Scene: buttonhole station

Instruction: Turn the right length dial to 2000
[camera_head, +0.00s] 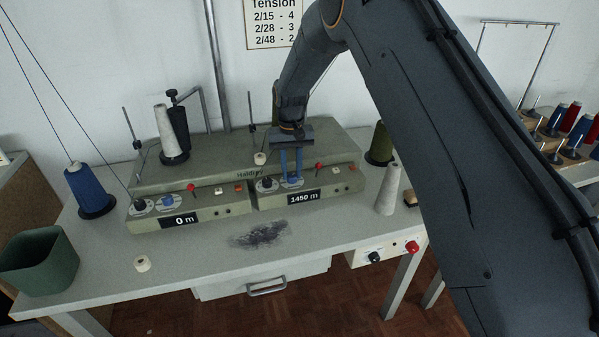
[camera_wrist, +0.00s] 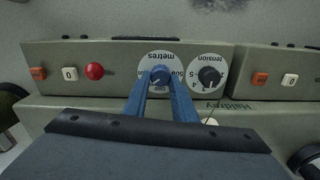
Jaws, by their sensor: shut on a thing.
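The right length dial (camera_wrist: 161,76) is a small blue knob on a white plate marked "metres", upside down in the wrist view. My gripper (camera_wrist: 161,82) has its two blue fingers shut on this knob. In the head view my gripper (camera_head: 291,181) reaches down to the front panel of the right unit, and its fingers hide most of the dial. The right display (camera_head: 303,197) reads 1450 m. The black tension dial (camera_wrist: 208,77) sits beside the length dial, clear of the fingers.
The left unit's display (camera_head: 180,220) reads 0 m, with its own blue dial (camera_head: 168,201). A red knob (camera_wrist: 95,71) is on the right unit's panel. A white cone (camera_head: 389,190) stands right of the units. A green bin (camera_head: 40,262) stands at the table's left.

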